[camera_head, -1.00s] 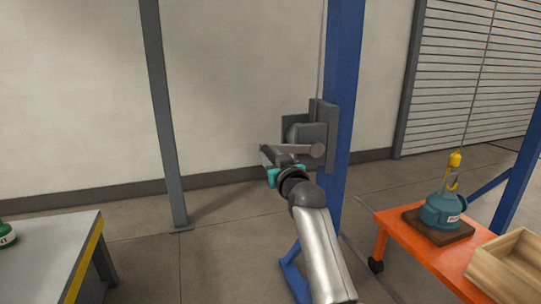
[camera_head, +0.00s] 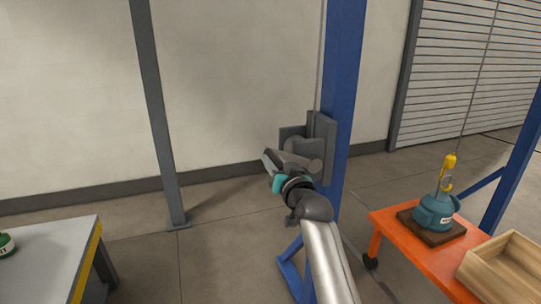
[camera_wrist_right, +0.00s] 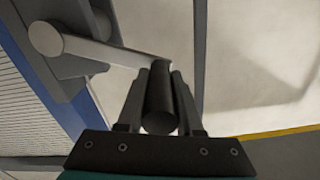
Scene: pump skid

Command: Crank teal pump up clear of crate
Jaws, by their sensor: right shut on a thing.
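The teal pump (camera_head: 435,213) stands upright on a dark brown base on an orange cart, at the right of the head view. A yellow hook block (camera_head: 449,163) hangs over it on a thin line, with a hook at the pump's top ring. My right gripper (camera_head: 273,160) is at the grey winch (camera_head: 321,140) on the blue post. It is shut around the dark crank handle (camera_wrist_right: 160,100), which the wrist view shows between its fingers. The grey crank arm (camera_wrist_right: 100,50) runs from the handle to the hub. My left gripper is out of view.
An open wooden crate (camera_head: 510,267) is beside the pump on the orange cart (camera_head: 396,231). The blue post (camera_head: 343,90) stands by my right arm. A grey table (camera_head: 45,255) with a green object is at the left. The floor between table and post is clear.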

